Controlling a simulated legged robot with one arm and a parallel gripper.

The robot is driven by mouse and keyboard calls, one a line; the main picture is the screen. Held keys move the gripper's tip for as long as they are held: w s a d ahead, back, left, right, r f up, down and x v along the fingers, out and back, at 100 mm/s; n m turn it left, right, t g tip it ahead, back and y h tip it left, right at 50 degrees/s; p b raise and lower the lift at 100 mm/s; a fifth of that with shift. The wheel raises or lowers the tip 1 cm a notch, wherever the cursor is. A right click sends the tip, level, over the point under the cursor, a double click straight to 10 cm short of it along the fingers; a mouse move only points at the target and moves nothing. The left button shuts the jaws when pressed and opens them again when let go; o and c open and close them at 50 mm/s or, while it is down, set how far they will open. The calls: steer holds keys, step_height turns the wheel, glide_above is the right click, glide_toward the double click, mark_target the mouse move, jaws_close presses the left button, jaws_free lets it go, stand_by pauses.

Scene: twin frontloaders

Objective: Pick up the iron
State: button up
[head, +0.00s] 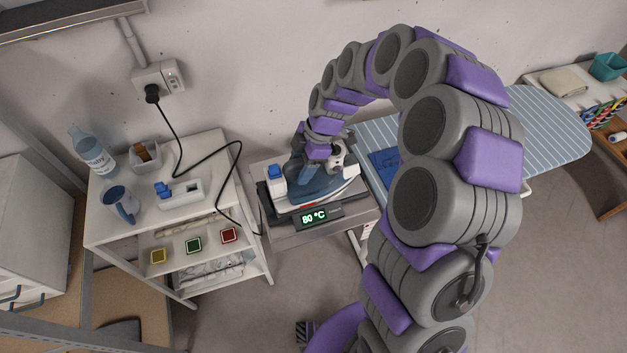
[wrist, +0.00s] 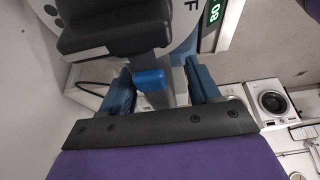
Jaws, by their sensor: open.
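The iron (head: 330,192), dark blue and white, sits on its stand (head: 283,213), which has a green readout of 80 °C. My gripper (head: 311,165) comes down from above at the iron's upper side; the arm and wrist hide part of the handle in the head view. In the wrist view my gripper (wrist: 158,72) has two blue fingers standing apart. A grey part with a blue button (wrist: 150,80), apparently of the iron (wrist: 175,45), shows between the fingers. Contact between fingers and iron cannot be told.
A black cord (head: 236,165) runs from the wall socket (head: 158,78). A striped ironing board (head: 550,125) with blue cloth (head: 383,165) stands at right.

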mark_target(297, 160)
steer(key=shift+a, duration=0.1)
steer(key=shift+c, duration=0.2)
steer(key=shift+a, duration=0.1)
steer(key=c, duration=0.3)
jaws_close()
steer(key=shift+w+r, duration=0.1)
steer(key=shift+r, duration=0.05)
steer(key=shift+r+p, duration=0.5)
steer(key=shift+r, duration=1.2)
steer(key=s+d, duration=0.3)
steer(key=s, duration=0.4)
steer(key=s+d+r+p, duration=0.1)
steer(key=s+d, duration=0.1)
steer(key=s, duration=0.6)
steer(key=shift+d+r, duration=0.2)
steer(key=shift+d, duration=0.2)
